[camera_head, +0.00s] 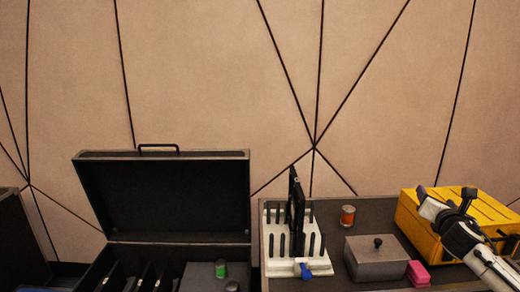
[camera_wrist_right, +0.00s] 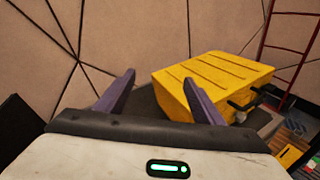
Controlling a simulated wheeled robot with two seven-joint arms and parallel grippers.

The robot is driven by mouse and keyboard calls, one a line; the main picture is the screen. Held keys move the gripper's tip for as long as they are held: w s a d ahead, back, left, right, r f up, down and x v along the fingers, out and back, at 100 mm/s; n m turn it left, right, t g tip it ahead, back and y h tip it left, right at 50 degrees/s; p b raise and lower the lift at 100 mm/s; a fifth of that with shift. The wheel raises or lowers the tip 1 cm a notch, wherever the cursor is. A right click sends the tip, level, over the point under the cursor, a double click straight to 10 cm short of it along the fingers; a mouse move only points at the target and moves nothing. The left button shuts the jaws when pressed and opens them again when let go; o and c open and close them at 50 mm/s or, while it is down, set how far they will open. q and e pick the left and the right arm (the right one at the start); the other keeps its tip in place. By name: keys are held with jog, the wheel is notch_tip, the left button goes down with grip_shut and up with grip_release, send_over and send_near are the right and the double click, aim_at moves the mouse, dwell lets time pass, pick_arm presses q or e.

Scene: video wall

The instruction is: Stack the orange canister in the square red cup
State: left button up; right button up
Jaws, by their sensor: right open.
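The orange canister (camera_head: 348,215) stands upright on the dark grey table, to the right of a white peg rack. A small pinkish-red block-like thing (camera_head: 418,273) sits near the front of the table; it may be the square red cup, but I cannot see an opening in it. My right gripper (camera_head: 445,194) is open and empty, in front of the yellow case in the head view and up and right of both things. In the right wrist view its two fingers (camera_wrist_right: 159,82) are spread with nothing between them. My left gripper is not in view.
A yellow case (camera_head: 430,215) stands at the back right and also shows in the right wrist view (camera_wrist_right: 205,75). A grey lidded box (camera_head: 372,262) lies between canister and pinkish thing. The white rack (camera_head: 285,270) holds black pegs. An open black case (camera_head: 165,195) stands left.

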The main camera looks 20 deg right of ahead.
jog(key=w+a+m+t+y, duration=0.35)
jog(key=a+m+y, duration=0.2)
jog(key=m, duration=1.45)
jog(key=s+a+f+n+g+y, duration=0.1)
jog(key=s+a+f+g+y, duration=0.15)
jog(key=a+f, duration=0.95)
jog(key=s+a+f+g+y, duration=0.1)
jog(key=s+a+f, duration=0.35)
jog(key=f, duration=0.25)
jog(key=s+a+f+g+y, duration=0.1)
jog(key=s+a+f, duration=0.3)
jog(key=a+f, duration=0.25)
jog(key=s+a+f+m+g+y, duration=0.2)
jog(key=s+a+f, duration=0.3)
jog(key=s+a, duration=0.5)
jog(key=s+a+f+m+g+y, duration=0.1)
jog(key=s+a+f, duration=0.4)
jog(key=s+a, duration=0.6)
notch_tip(320, 180, down, 6)
jog(key=a+b, duration=0.1)
jog(key=b, duration=0.6)
jog(key=shift+w+a+b, duration=0.15)
jog(key=shift+a+b, duration=0.05)
jog(key=shift+b, duration=0.15)
